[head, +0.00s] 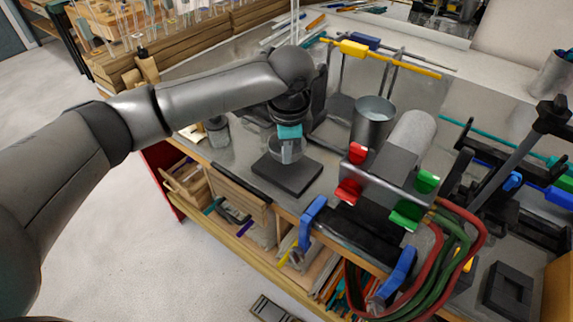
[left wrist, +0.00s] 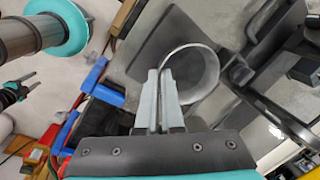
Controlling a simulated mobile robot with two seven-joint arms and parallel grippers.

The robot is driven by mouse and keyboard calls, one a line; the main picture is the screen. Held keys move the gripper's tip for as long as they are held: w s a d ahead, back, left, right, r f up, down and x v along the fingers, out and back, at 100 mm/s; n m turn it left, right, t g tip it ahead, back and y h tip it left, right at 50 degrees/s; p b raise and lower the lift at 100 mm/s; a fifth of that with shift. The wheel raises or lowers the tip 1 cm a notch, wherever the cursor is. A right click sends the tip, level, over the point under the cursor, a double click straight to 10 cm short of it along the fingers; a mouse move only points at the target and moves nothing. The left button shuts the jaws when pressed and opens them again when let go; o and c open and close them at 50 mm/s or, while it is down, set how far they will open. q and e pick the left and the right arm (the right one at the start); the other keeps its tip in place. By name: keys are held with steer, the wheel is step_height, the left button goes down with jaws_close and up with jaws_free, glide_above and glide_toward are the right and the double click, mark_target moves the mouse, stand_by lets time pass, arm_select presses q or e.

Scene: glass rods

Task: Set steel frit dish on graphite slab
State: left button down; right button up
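The steel frit dish (head: 287,153) is a small round metal cup under my left gripper (head: 289,131). In the left wrist view the gripper's two fingers (left wrist: 160,98) are closed on the wall of the dish (left wrist: 196,74), one on each side of its rim. The graphite slab (head: 287,178) is a flat dark square near the bench's front edge. The dish appears upright over the slab's far part. I cannot tell whether its base touches the slab or hangs just above it. My right gripper does not show in the head view.
A larger metal beaker (head: 373,118) stands right of the slab. A burner-like fixture with red (head: 349,176) and green (head: 417,205) clamps lies farther right. A small grey jar (head: 217,132) stands to the left. Rods on a rack (head: 385,57) lie behind.

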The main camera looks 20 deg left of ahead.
arm_select(q)
steer(key=shift+f, duration=2.2)
steer(key=c, duration=1.1)
jaws_free()
steer(key=shift+f, duration=0.1)
steer(key=shift+o, duration=0.2)
step_height(320, 180, up, 12)
steer(key=s+d, duration=0.1)
steer(key=s, duration=0.1)
steer(key=shift+s, duration=0.1)
